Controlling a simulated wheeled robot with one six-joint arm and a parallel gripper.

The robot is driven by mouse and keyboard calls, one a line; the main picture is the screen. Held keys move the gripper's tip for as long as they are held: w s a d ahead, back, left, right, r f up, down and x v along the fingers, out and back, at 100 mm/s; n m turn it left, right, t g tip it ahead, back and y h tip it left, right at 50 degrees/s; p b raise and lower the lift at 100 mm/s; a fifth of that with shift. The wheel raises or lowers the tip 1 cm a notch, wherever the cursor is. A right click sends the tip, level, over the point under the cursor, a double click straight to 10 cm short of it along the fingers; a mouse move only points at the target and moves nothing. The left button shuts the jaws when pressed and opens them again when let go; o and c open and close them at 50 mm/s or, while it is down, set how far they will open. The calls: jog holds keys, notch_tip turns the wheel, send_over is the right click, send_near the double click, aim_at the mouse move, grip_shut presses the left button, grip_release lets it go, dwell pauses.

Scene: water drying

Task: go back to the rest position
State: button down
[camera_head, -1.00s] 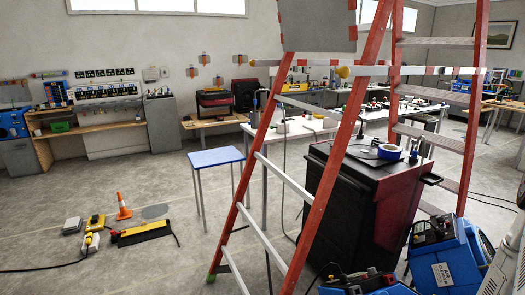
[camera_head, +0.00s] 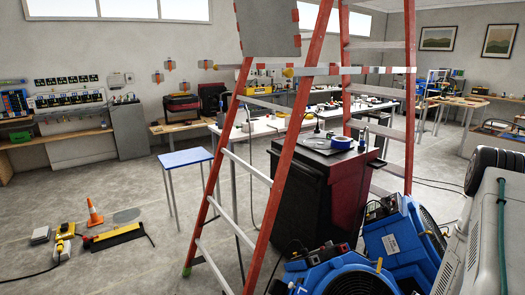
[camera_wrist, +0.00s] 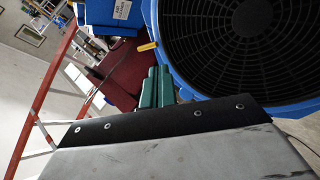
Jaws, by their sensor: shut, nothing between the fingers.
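In the wrist view my gripper (camera_wrist: 158,74) shows as two green fingers side by side, shut and with nothing between them. They point towards a dark red surface (camera_wrist: 124,70) and a blue fan with a round black grille (camera_wrist: 265,35). I cannot tell whether the fingers touch either one. My gripper does not show in the head view.
A red stepladder (camera_head: 290,150) straddles the middle of the head view. Behind it stands a black and red cabinet (camera_head: 310,195). Blue fans (camera_head: 395,240) and a pale grey ribbed machine (camera_head: 478,225) crowd the lower right. An orange cone (camera_head: 94,213) stands on open floor at left.

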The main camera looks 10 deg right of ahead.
jog(key=s+a+f+m+g+y, duration=0.3)
jog(key=s+a+m+g, duration=0.15)
jog(key=s+g, duration=0.25)
jog(key=s+a+r+m+g+y, duration=0.1)
jog(key=a+r+m+g, duration=0.35)
jog(key=r, duration=0.85)
jog(key=s+a+r+m+g+y, duration=0.15)
jog(key=a+r, duration=0.55)
jog(key=r, duration=0.7)
jog(key=s+a+r+n+t, duration=0.1)
jog(key=s+a+r, duration=0.3)
jog(key=a+r, duration=0.4)
jog(key=s+a+r+n+t, duration=0.2)
jog(key=s+a+r, duration=0.3)
jog(key=r, duration=0.8)
jog(key=a+h, duration=0.1)
jog(key=a, duration=0.2)
jog(key=shift+a+r+t, duration=0.2)
jog(key=shift+t, duration=0.2)
